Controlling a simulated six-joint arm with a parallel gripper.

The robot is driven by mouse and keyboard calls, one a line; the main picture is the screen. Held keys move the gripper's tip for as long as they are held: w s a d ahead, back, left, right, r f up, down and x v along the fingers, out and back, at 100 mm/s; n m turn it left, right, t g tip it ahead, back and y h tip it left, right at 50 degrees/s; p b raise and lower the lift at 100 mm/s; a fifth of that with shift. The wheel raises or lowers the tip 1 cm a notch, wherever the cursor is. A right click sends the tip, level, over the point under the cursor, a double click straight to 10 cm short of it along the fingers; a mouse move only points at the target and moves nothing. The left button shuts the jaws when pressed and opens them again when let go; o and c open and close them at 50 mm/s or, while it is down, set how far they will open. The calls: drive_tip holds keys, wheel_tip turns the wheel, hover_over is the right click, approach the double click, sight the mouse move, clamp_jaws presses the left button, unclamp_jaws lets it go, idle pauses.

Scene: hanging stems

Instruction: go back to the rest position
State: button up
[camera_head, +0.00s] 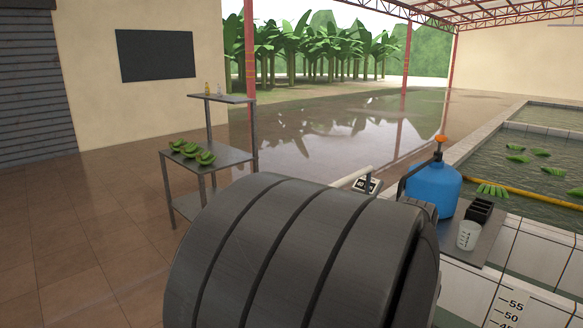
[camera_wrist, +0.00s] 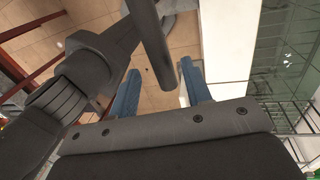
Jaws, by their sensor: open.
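My gripper (camera_wrist: 159,70) shows in the wrist view with two blue fingers set well apart. It is open, and I see nothing held between the fingers. Dark grey links of my own arm fill the left and upper middle of that view, close to the fingers. In the head view a large dark ribbed part of my arm covers the lower middle, and the gripper cannot be made out there.
A metal stand (camera_head: 225,157) with green banana hands (camera_head: 190,152) is at left. A blue jug (camera_head: 433,187), black holder (camera_head: 479,212) and clear measuring cup (camera_head: 467,235) stand on a shelf at right. Beyond it is a water tank (camera_head: 520,150) with floating bananas.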

wheel_tip(320, 180, down, 2)
drive_tip(key=shift+s+a, duration=0.1)
drive_tip(key=shift+r+n, duration=0.1)
drive_tip(key=shift+n, duration=0.3)
drive_tip(key=shift+r+m, duration=0.1)
drive_tip(key=shift+m, duration=0.3)
wheel_tip(320, 180, up, 16)
drive_tip(key=w+d, duration=0.2)
drive_tip(key=f, duration=0.5)
drive_tip(key=s+a+f, duration=0.1)
drive_tip(key=f, duration=0.4)
drive_tip(key=s+a+f, duration=0.1)
drive_tip(key=f, duration=0.5)
wheel_tip(320, 180, up, 10)
drive_tip(key=w+d, duration=0.1)
drive_tip(key=shift+w+d, duration=0.2)
drive_tip(key=shift+d, duration=0.05)
drive_tip(key=shift+r, duration=0.1)
